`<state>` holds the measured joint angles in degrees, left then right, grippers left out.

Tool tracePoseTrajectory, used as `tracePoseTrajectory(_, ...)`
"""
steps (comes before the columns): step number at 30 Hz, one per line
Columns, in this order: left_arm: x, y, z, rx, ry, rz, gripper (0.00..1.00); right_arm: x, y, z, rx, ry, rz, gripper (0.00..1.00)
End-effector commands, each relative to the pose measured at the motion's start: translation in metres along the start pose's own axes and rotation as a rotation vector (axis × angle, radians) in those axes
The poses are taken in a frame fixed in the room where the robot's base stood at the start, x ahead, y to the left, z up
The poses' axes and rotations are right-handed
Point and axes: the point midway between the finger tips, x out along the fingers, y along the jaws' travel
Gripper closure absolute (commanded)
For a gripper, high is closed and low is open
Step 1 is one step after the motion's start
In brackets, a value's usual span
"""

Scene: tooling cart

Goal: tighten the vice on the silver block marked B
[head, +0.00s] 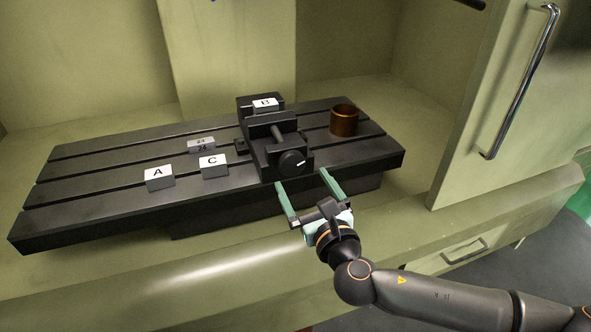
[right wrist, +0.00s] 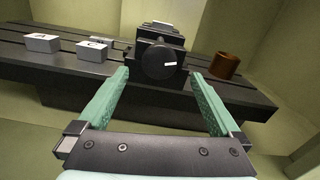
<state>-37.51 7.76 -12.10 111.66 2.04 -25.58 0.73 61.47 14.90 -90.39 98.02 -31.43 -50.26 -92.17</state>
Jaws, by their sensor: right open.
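The black vice (head: 262,142) stands on the slotted black table, and the silver block marked B (head: 265,104) sits between its jaws at the back. Whether the jaws touch the block is too small to tell. The vice's round knob (head: 292,161), with a white mark, faces me; in the right wrist view the knob (right wrist: 158,61) is ahead, between the fingers. My right gripper (head: 302,180) is open and empty, just in front of the knob and apart from it. My left gripper is not in view.
Silver blocks A (head: 159,178) and C (head: 213,166) and a block marked 24 (head: 201,146) lie left of the vice on the slotted table (head: 100,199). A brown cup (head: 344,120) stands to the right. A cabinet door with a handle (head: 521,80) is at the right.

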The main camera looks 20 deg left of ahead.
Motion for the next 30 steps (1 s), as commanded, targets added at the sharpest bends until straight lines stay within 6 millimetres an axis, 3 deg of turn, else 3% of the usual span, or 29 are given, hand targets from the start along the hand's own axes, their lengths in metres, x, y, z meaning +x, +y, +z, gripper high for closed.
tracePoseTrajectory(3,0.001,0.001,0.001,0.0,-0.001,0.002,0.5,0.019,0.0,0.0,-0.001,-0.002,-0.001,0.0)
tracePoseTrajectory(10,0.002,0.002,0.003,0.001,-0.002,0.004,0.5,0.044,0.0,0.0,0.001,-0.001,0.0,0.0)
tracePoseTrajectory(24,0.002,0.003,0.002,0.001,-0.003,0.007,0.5,0.052,0.0,0.0,0.002,0.0,0.001,0.0)
tracePoseTrajectory(30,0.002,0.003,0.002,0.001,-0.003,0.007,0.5,0.052,0.0,0.0,0.002,0.0,0.001,0.22)
